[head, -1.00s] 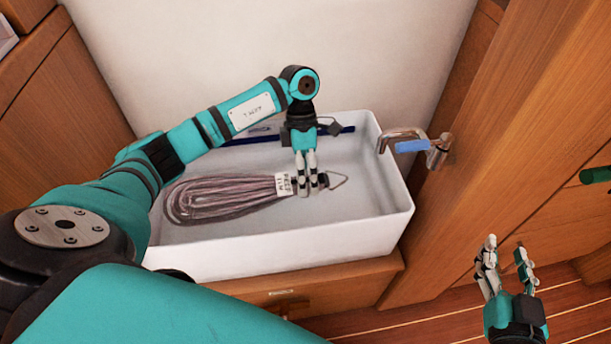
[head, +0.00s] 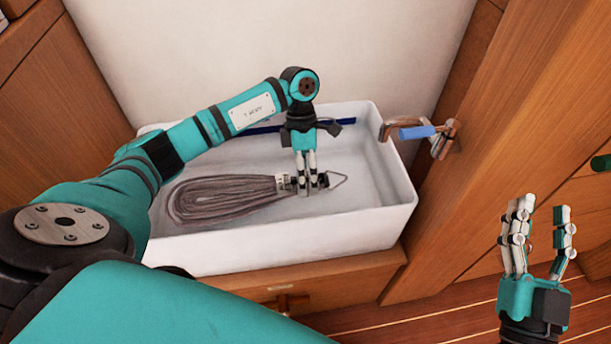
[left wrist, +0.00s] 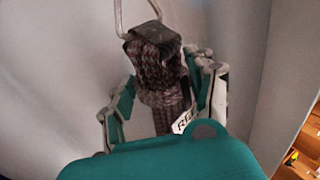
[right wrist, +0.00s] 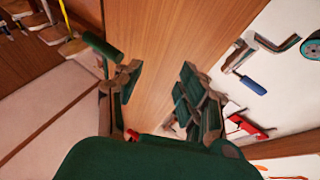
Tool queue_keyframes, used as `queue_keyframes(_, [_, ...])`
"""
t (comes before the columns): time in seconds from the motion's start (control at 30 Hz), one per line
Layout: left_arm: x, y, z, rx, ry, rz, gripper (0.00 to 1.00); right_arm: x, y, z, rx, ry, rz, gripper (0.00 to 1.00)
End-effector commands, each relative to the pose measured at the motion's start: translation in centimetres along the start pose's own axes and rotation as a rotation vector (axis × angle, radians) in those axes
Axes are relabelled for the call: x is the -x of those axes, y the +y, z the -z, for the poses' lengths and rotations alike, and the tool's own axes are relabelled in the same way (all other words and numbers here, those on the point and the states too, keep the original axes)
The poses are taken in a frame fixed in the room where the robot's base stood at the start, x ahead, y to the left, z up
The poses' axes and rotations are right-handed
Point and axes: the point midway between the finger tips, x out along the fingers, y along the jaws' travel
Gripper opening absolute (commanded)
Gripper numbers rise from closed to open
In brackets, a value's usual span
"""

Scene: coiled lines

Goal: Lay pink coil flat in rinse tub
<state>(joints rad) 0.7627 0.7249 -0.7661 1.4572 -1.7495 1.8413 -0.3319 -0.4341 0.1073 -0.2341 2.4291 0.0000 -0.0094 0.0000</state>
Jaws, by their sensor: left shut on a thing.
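The pink coil (head: 222,198), a dull pinkish-grey bundle of looped line, lies stretched out inside the white rinse tub (head: 300,238). Its loops are at the left, and its bound end with a tag (head: 284,183) and wire hook (head: 338,180) is at the right. My left gripper (head: 311,186) points down into the tub and is shut on the bound end. In the left wrist view the bound end (left wrist: 158,70) sits between the fingers. My right gripper (head: 540,207) is open and empty, outside the tub at the lower right.
A metal tap with a blue sleeve (head: 417,132) stands at the tub's right end. A dark blue bar (head: 262,128) runs along the back of the tub. A wooden post (head: 475,180) rises between the tub and my right gripper. The tub's right floor is clear.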

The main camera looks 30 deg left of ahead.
Motion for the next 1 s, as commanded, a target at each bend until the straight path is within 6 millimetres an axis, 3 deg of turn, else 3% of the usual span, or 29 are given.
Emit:
queue_keyframes(0.6, [-1.6, 0.8, 0.0, 0.001, -0.001, -0.001, 0.0, 0.9, -0.6, 5.2, -0.013, 0.316, 0.014, 0.4])
queue_keyframes(1.0, [-1.8, 0.9, 0.0, 0.001, 0.0, -0.001, 0.0, 1.2, -0.7, 6.1, -0.015, 0.362, 0.015, 0.4])
